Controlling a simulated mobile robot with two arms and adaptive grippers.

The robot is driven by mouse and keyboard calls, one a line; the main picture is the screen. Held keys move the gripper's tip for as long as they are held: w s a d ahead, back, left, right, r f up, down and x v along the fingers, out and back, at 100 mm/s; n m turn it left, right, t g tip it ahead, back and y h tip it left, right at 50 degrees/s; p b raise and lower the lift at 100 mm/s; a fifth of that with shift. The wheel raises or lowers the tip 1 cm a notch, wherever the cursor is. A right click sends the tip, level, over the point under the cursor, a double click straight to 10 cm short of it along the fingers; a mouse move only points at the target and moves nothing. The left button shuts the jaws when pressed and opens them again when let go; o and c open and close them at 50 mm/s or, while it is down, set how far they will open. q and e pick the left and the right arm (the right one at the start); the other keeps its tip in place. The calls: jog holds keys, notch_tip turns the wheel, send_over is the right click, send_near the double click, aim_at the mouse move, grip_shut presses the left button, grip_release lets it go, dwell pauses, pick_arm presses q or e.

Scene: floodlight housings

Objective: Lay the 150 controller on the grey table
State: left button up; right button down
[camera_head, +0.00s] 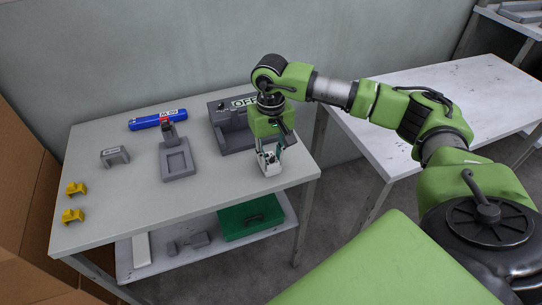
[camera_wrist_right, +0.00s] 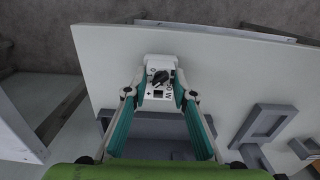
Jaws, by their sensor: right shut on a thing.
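The controller (camera_wrist_right: 157,72) is a small white box with a black knob and a partly hidden label ending in "0 W". My right gripper (camera_wrist_right: 160,95) is shut on it, one finger on each side. In the head view the controller (camera_head: 267,168) shows at the front right part of the grey table (camera_head: 215,205), below the gripper, which points down. I cannot tell whether the controller touches the tabletop or hangs just above it. My left gripper is not in view.
Behind the gripper stands a grey fixture marked "OFF" (camera_head: 228,138). Further left are a grey stand (camera_head: 178,165), a blue tube (camera_head: 150,121), a grey bracket (camera_head: 114,156) and two yellow pieces (camera_head: 73,215). A whiter table (camera_head: 450,80) stands right. The table's front middle is clear.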

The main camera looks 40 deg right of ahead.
jog(key=c, duration=1.6)
grip_release()
notch_tip(320, 180, up, 12)
